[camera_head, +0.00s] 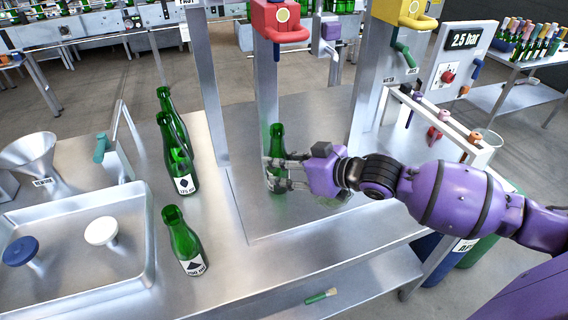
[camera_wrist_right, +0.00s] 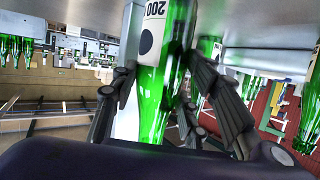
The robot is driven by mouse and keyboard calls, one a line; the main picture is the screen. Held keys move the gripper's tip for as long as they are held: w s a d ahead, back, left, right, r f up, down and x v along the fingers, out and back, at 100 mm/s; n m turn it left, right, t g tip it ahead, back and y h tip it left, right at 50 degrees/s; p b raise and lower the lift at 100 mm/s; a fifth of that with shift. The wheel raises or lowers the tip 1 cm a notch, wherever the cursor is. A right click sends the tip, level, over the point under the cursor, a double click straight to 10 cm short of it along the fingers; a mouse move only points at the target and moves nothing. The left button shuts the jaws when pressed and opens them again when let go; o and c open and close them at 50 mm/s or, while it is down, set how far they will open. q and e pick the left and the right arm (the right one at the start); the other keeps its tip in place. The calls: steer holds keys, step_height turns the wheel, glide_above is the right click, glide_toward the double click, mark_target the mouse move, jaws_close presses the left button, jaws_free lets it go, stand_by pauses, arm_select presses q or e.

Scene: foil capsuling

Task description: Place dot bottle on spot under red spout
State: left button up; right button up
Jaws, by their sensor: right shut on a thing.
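The dot bottle (camera_head: 277,138) is green glass and upright, in front of the steel column below the red spout (camera_head: 280,27). In the right wrist view its white label with a black dot (camera_wrist_right: 146,43) and "200" shows upside down. My right gripper (camera_head: 277,172) is shut around the bottle, coming from the right. In the right wrist view its dark fingers (camera_wrist_right: 158,95) lie on both sides of the green glass. Fingers hide part of the bottle and its base, so I cannot tell whether it touches the steel plate (camera_head: 260,222). My left gripper is out of view.
A steel tray (camera_head: 150,235) holds a blue knob (camera_head: 20,250) and a white knob (camera_head: 101,231). A yellow dispenser (camera_head: 405,12) and a tool rack (camera_head: 460,125) stand right.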

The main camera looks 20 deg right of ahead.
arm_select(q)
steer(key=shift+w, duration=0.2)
arm_select(e)
steer(key=o, duration=1.3)
steer(key=shift+f, duration=0.15)
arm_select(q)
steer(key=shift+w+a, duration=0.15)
arm_select(e)
steer(key=shift+s+d+r, duration=0.2)
steer(key=shift+s+r, duration=0.05)
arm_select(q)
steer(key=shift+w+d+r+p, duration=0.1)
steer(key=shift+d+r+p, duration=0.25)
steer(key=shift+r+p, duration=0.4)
arm_select(e)
steer(key=v, duration=1.1)
steer(key=shift+s+r, duration=0.15)
steer(key=shift+s, duration=0.05)
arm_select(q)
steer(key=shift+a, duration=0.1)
